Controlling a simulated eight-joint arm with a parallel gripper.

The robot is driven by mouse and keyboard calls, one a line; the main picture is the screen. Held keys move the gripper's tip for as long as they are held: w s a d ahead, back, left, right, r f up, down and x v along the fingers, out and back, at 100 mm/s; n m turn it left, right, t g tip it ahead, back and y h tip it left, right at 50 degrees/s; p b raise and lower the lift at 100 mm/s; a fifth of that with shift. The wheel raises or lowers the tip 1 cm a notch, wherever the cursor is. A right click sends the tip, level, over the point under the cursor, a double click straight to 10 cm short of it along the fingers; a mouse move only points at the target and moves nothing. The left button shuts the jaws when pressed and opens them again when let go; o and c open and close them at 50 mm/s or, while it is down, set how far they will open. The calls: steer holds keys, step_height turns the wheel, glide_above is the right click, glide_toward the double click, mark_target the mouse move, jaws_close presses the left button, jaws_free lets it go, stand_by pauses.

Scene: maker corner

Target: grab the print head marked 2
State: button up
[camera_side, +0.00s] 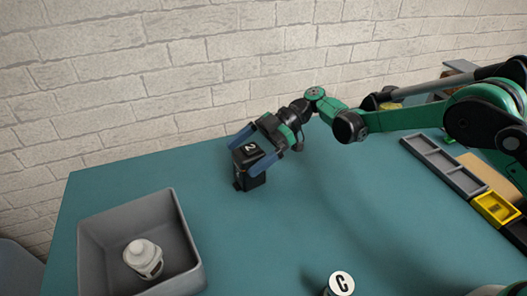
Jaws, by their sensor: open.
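The print head marked 2 (249,171) is a black block with a white 2 on its top face. It stands on the teal table left of the picture's middle. My gripper (254,152) reaches down to it from the upper right. Its two blue fingers are open, one on each side of the print head's upper part. I cannot tell whether either finger touches it.
A grey bin (188,238) at the front left holds a white bottle-like thing (143,258). A round white-topped item marked C (341,283) is at the front edge. Grey trays (437,157) and a yellow tray (495,208) lie at the right. The middle table is clear.

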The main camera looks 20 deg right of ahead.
jaws_close()
